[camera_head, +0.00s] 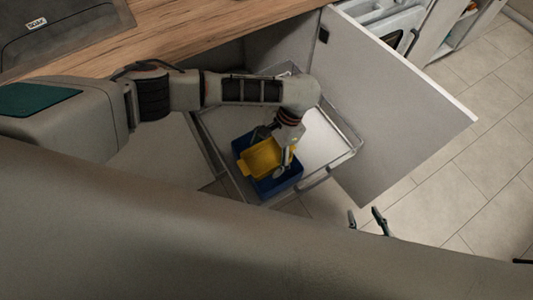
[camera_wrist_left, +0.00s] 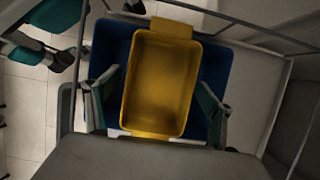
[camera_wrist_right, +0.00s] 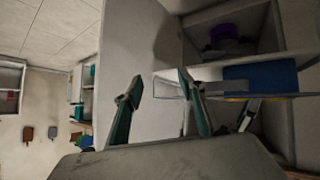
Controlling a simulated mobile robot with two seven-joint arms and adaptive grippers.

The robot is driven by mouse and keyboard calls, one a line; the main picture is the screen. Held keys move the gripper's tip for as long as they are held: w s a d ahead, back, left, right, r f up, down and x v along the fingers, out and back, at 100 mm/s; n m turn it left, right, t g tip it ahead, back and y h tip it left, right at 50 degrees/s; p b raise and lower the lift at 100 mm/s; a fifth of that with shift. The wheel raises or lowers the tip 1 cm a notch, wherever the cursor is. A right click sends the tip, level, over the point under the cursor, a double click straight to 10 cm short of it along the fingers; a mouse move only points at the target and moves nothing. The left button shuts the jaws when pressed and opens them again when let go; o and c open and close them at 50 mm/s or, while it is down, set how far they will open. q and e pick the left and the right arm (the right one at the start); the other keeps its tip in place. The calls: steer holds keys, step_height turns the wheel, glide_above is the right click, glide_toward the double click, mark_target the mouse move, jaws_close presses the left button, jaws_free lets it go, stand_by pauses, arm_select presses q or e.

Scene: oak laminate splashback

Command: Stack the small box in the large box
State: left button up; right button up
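The small yellow box (camera_head: 260,160) lies within the outline of the large blue box (camera_head: 284,186) in the head view. In the left wrist view, the yellow box (camera_wrist_left: 160,85) is framed by blue box walls (camera_wrist_left: 216,68) on both sides. I cannot tell how deep it sits. My left gripper (camera_wrist_left: 158,95) is open, with one finger on each side of the yellow box and gaps visible. My right gripper (camera_head: 367,221) is open and empty, away from the boxes. The right wrist view shows the blue box (camera_wrist_right: 262,78) from the side.
The blue box stands in a pulled-out wire-railed drawer (camera_head: 325,140) with a pale floor. A large white cabinet front (camera_head: 400,100) rises to its right. A wooden worktop (camera_head: 160,35) runs behind, above the cabinet. Tiled floor (camera_head: 485,150) is clear at the right.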

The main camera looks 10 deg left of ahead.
mark_target(271, 157)
arm_select(q)
steer(key=p+v, duration=0.2)
steer(key=v, duration=0.3)
steer(key=shift+a+r, duration=0.1)
steer(key=p+v, duration=0.2)
steer(key=v, duration=0.5)
arm_select(e)
steer(key=shift+s+a+r, duration=0.15)
steer(key=shift+a+r, duration=0.15)
steer(key=shift+r, duration=0.45)
steer(key=shift+s+a+r, duration=0.15)
steer(key=shift+a+r, duration=0.15)
steer(key=shift+r, duration=0.4)
steer(key=shift+w+d+r, duration=0.15)
steer(key=shift+w+d, duration=0.05)
steer(key=shift+w, duration=0.15)
